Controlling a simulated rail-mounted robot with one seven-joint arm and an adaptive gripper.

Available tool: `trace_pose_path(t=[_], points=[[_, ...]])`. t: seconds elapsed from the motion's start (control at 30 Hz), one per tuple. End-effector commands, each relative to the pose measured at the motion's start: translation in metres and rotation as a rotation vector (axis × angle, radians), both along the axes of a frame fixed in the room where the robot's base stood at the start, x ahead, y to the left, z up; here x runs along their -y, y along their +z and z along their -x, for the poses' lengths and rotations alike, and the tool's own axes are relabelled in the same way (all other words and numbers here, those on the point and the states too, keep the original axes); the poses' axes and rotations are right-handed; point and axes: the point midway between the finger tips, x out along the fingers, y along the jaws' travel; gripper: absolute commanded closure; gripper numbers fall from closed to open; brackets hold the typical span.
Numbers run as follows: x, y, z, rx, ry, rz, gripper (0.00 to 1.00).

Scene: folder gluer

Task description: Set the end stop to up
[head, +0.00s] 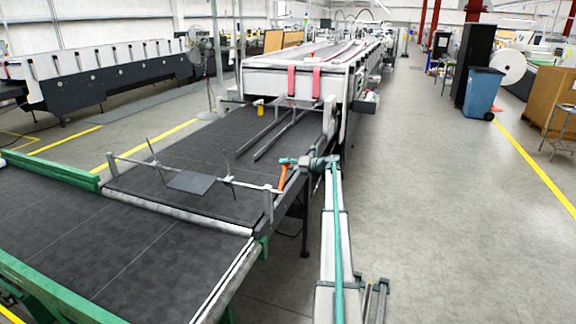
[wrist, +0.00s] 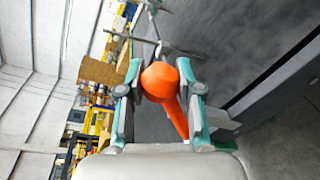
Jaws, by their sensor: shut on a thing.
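An orange lever (head: 283,177) sits at the right end of a metal cross bar (head: 225,180) over the dark belt. A flat grey plate (head: 191,182), likely the end stop, hangs on this bar near the middle. It looks close to flat, but I cannot tell its exact angle. My gripper (head: 292,162) is at the lever from the right side. In the wrist view, the teal fingers of my gripper (wrist: 160,72) are on both sides of the orange lever's round head (wrist: 160,84), shut on it. The lever's arm (wrist: 175,118) slants down to the right there.
Thin upright rods (head: 156,157) stand on the bar. The dark belt (head: 215,140) runs back to the white machine (head: 300,75). A green-framed conveyor (head: 90,240) lies in front. The floor on the right (head: 440,200) is clear.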

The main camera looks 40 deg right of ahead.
Motion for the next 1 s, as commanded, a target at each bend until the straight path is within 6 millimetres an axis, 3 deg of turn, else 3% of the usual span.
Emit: trace_pose_path(t=[0.17, 0.2, 0.33, 0.73, 1.0], points=[[0.001, -0.001, 0.0, -0.002, -0.002, -0.003, 1.0], [0.001, -0.001, 0.0, -0.002, -0.002, -0.003, 0.61], [0.001, -0.001, 0.0, -0.002, -0.001, -0.001, 0.39], [0.003, 0.0, 0.004, -0.001, -0.001, 0.0, 0.39], [0.02, 0.006, 0.039, -0.001, -0.003, 0.0, 0.39]])
